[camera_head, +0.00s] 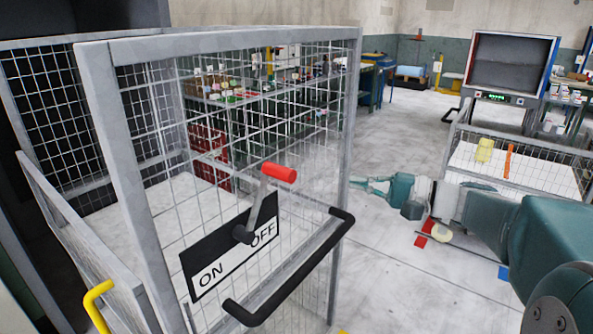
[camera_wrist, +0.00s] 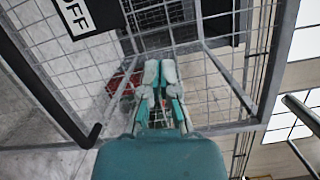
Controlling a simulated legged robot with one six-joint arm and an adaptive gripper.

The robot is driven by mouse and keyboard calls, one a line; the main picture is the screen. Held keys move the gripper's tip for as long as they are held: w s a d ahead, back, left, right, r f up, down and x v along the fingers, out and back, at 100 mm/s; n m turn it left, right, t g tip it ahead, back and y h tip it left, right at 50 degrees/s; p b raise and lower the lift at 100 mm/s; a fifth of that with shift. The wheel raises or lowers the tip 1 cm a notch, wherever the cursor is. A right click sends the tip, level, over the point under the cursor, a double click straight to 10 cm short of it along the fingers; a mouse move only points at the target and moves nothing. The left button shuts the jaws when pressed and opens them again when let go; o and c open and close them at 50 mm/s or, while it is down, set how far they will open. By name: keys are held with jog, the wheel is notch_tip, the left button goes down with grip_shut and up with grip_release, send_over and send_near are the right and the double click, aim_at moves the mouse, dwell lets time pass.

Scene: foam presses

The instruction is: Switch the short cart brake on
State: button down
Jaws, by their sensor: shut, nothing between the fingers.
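The short cart brake is a grey lever (camera_head: 262,208) with a red handle (camera_head: 278,172), mounted on a black and white ON/OFF plate (camera_head: 228,246) on the cart's mesh side. The lever points upward, above the OFF word; ON is at the plate's lower left. In the wrist view, part of the plate (camera_wrist: 78,16) with the letters FF shows at the upper left; the red handle is not seen there. My gripper (camera_head: 362,184) is to the right of the lever and apart from it, by the cart's right post. In the wrist view its fingers (camera_wrist: 160,75) are together and empty.
The mesh cart (camera_head: 98,130) fills the left, with a black bar handle (camera_head: 290,270) jutting out below the plate. A yellow handle (camera_head: 97,305) is at the lower left. A second mesh cart (camera_head: 520,172) stands at right.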

jog(key=shift+w+d+r, duration=0.2)
jog(key=shift+w+d, duration=0.05)
jog(key=shift+d, duration=0.05)
jog(key=shift+a, duration=0.1)
jog(key=a+r, duration=0.1)
jog(key=a, duration=1)
jog(key=shift+w+a, duration=0.25)
jog(key=shift+w, duration=0.2)
jog(key=shift+r, duration=0.15)
jog(key=shift+s+a+r+n, duration=0.2)
jog(key=shift+s+r+n, duration=0.1)
jog(key=shift+n, duration=0.1)
